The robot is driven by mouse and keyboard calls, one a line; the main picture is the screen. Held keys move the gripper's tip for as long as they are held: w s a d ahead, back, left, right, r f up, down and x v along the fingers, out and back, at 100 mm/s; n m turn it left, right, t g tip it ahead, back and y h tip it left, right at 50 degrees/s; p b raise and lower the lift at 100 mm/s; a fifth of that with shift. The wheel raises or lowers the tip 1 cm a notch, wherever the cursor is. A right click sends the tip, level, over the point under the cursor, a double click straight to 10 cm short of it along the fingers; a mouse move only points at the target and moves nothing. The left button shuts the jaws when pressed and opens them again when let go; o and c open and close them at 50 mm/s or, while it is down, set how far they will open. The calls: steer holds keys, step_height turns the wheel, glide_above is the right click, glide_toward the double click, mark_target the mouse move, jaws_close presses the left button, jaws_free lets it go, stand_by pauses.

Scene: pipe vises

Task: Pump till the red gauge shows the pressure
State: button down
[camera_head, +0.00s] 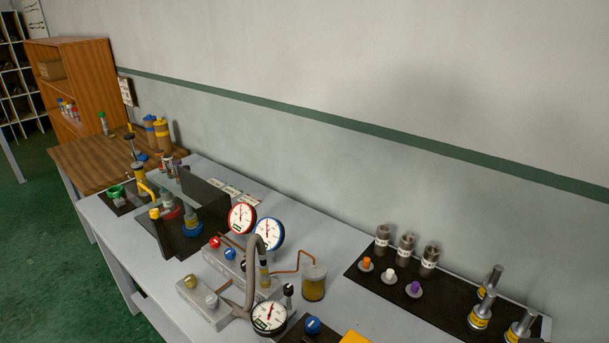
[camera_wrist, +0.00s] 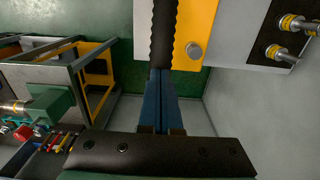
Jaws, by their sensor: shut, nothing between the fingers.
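The red-rimmed gauge (camera_head: 242,217) stands on the table in the head view, its dial facing me. Its needle seems to point about upward; the numbers are too small to read. A black ribbed grip (camera_wrist: 165,30), which looks like the pump's handle, runs down from the top edge in the wrist view beside a yellow plate (camera_wrist: 194,22). My gripper (camera_wrist: 165,74) is shut and empty, its blue fingers pointing at the lower end of this grip. I cannot tell whether they touch it. My gripper does not show clearly in the head view.
A blue-rimmed gauge (camera_head: 269,233) stands beside the red one. A black-rimmed gauge (camera_head: 269,317) is nearer, by a grey hose (camera_head: 251,270). A jar (camera_head: 314,282) and a dark board (camera_head: 400,299) with cylinders lie to the right. Bare table lies between them.

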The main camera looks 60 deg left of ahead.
steer(key=shift+f, duration=0.1)
steer(key=shift+w+d+f+b, duration=0.1)
steer(key=shift+d+f+b, duration=0.15)
steer(key=shift+f+b, duration=0.6)
steer(key=shift+w+d+f+b, duration=0.1)
steer(key=shift+d+f+b, duration=0.15)
steer(key=shift+f+b, duration=0.55)
steer(key=shift+w+d+f+b, duration=0.1)
steer(key=shift+d+f+b, duration=0.15)
steer(key=shift+f+b, duration=0.6)
steer(key=shift+s+f, duration=0.1)
steer(key=shift+w+d+f+b, duration=0.1)
steer(key=shift+d+f+b, duration=0.1)
steer(key=shift+f+b, duration=0.55)
steer(key=shift+w+d+f+b, duration=0.1)
steer(key=shift+d+f+b, duration=0.05)
steer(key=shift+f+b, duration=0.6)
steer(key=shift+d+f+b, duration=0.2)
steer(key=shift+f+b, duration=0.35)
steer(key=shift+f, duration=0.55)
steer(key=shift+s+a+r+p, duration=0.15)
steer(key=shift+a+r+p, duration=0.3)
steer(key=shift+r+p, duration=1)
steer(key=shift+s+a+r+p, duration=0.1)
steer(key=shift+a+r+p, duration=0.35)
steer(key=shift+r, duration=1.9)
steer(key=shift+s+a+r+p, duration=0.15)
steer(key=shift+a+r+p, duration=0.25)
steer(key=shift+r+p, duration=1.05)
steer(key=shift+r+b, duration=0.45)
